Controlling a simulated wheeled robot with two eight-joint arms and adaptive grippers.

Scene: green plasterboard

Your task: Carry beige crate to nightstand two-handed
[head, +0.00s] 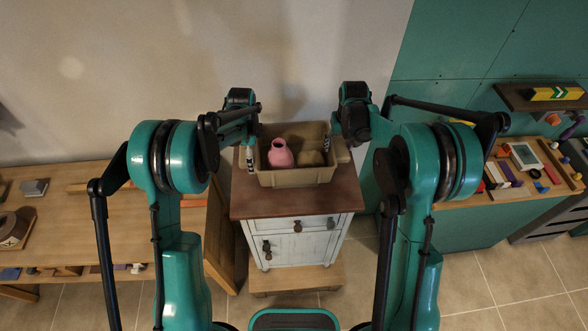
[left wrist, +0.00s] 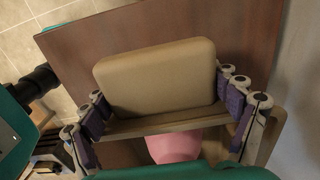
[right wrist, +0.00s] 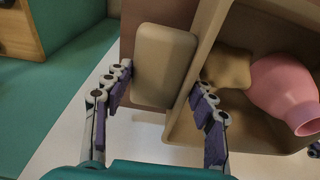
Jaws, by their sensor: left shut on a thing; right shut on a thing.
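The beige crate (head: 297,178) is upright over the brown top of the nightstand (head: 262,203); I cannot tell whether it rests on it or hangs just above. My left gripper (head: 250,158) is shut on the crate's left handle, a rounded beige block (left wrist: 157,78) between its fingers in the left wrist view. My right gripper (head: 328,147) is shut on the right handle (right wrist: 163,65), also clear in the right wrist view. Inside the crate are a pink vase (head: 281,154) and a tan lumpy thing (head: 310,158).
A wooden workbench (head: 110,215) stands at the left and another bench with tools and small blocks (head: 520,170) at the right. A wall is close behind the nightstand. A low wooden step (head: 297,281) is at its foot. Tiled floor shows in front.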

